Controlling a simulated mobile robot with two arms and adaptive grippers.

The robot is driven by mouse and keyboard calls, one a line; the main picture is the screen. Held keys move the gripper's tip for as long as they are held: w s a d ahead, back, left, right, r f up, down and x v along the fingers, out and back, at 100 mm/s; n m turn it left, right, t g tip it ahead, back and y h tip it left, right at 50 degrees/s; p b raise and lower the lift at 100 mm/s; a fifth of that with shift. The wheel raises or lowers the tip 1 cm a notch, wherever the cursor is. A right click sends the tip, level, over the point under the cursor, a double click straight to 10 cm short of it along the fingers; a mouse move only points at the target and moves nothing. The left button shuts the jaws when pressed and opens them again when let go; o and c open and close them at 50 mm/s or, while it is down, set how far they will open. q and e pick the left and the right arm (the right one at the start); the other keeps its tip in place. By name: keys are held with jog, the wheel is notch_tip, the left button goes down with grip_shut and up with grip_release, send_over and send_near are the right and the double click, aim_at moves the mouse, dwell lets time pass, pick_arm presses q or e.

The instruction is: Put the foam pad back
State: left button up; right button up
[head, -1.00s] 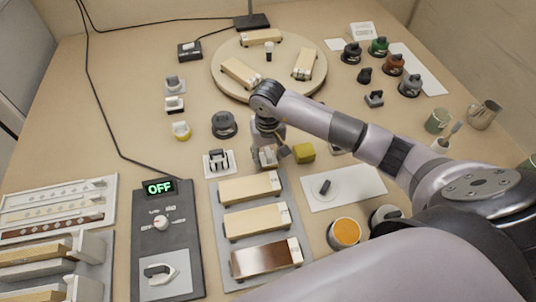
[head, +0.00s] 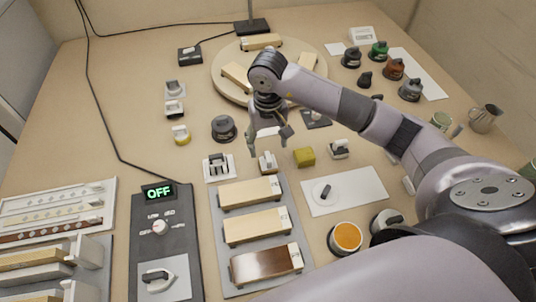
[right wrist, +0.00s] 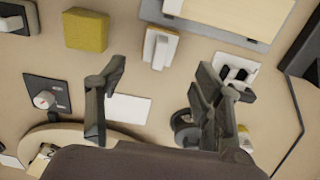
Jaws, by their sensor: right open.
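A small block with a white handle and a tan side, which I take to be the foam pad (head: 268,163), stands at the far end of the grey plank tray; the right wrist view also shows it (right wrist: 160,48). My right gripper (head: 270,137) is open and empty, raised behind the block and apart from it. In the right wrist view its fingers (right wrist: 160,95) are spread over the bench. A bare white rectangle (right wrist: 128,108) lies below, between the fingers. My left gripper is not in view.
A white clip-like piece on a card (head: 218,166) and a dark round knob (head: 224,127) stand to the left. The grey tray (head: 232,285) holds three planks. A round board (head: 222,80) is behind.

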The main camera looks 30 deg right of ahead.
aim_at(268, 157)
jog(key=shift+r, duration=2.2)
